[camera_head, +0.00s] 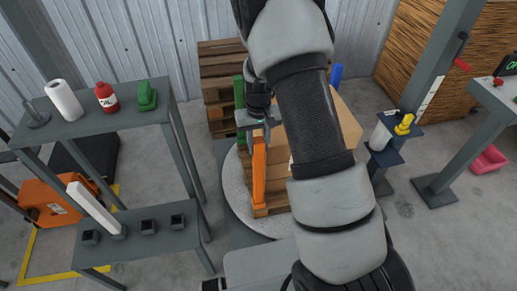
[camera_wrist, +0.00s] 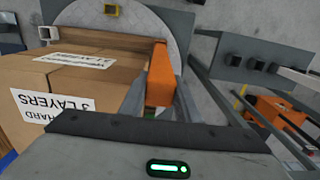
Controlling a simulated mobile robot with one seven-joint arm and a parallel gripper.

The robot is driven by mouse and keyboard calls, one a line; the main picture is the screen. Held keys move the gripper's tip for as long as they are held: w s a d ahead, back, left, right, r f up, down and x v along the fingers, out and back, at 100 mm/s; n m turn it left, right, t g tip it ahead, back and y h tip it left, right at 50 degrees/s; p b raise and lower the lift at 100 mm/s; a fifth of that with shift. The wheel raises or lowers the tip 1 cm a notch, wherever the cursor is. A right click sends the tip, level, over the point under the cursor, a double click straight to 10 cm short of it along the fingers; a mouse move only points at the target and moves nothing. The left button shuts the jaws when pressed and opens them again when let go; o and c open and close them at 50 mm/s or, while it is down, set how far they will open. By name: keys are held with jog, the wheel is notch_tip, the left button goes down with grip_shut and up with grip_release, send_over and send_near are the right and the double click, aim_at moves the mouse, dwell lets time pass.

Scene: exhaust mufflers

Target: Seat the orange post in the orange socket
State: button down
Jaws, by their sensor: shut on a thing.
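My gripper (camera_head: 258,121) is shut on the upper part of the orange post (camera_head: 259,172). The post hangs down roughly upright at the near left corner of the loaded pallet (camera_head: 274,208). In the wrist view the orange post (camera_wrist: 160,78) runs between my fingers (camera_wrist: 160,98), close beside the cardboard box (camera_wrist: 75,85). Its lower end is near the pallet's edge; I cannot tell whether it touches anything. I cannot make out an orange socket in either view.
A green post (camera_head: 239,92) and a blue post (camera_head: 336,76) stand at other corners. The pallet sits on a round metal plate (camera_head: 236,190). My arm hides much of the box.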

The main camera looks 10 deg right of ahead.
jog(key=shift+f, duration=1)
jog(key=c, duration=1.3)
grip_release()
jog(key=shift+c, duration=0.2)
jog(key=shift+r, duration=0.1)
notch_tip(320, 180, up, 12)
jog(key=shift+f+b, duration=0.1)
jog(key=shift+b, duration=0.35)
jog(key=s+r+t, duration=0.4)
jog(key=s+r, duration=1.1)
jog(key=r, duration=0.4)
jog(key=s+r+t, duration=0.1)
jog(key=s+r, duration=0.1)
jog(key=s, duration=0.7)
jog(key=shift+t, duration=0.3)
